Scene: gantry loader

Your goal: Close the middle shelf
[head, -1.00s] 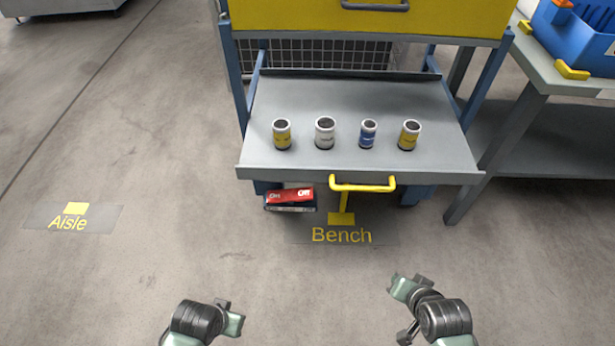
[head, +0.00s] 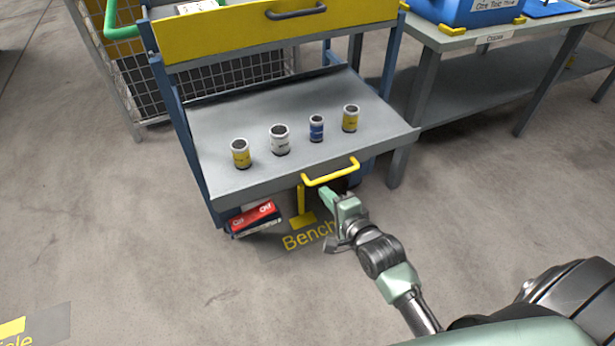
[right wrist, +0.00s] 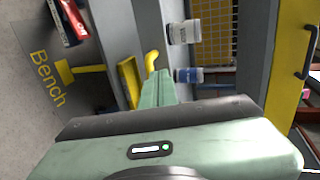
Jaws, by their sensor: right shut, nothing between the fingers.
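The middle shelf (head: 255,112) is a grey sliding tray, pulled out of the blue-framed rack, with several small cans standing on it. A yellow handle (head: 332,175) is fixed to its front edge. My right gripper (head: 328,197) is shut and empty, just in front of and slightly below the handle; I cannot tell whether it touches. In the right wrist view the shut fingers (right wrist: 157,88) point toward the shelf's front edge, with the yellow handle (right wrist: 151,60) close by and cans beyond. My left gripper is not in view.
A yellow drawer front (head: 235,32) is above the shelf. A red box (head: 254,218) lies below its front left. A workbench (head: 440,40) is at the right. The floor at left is open.

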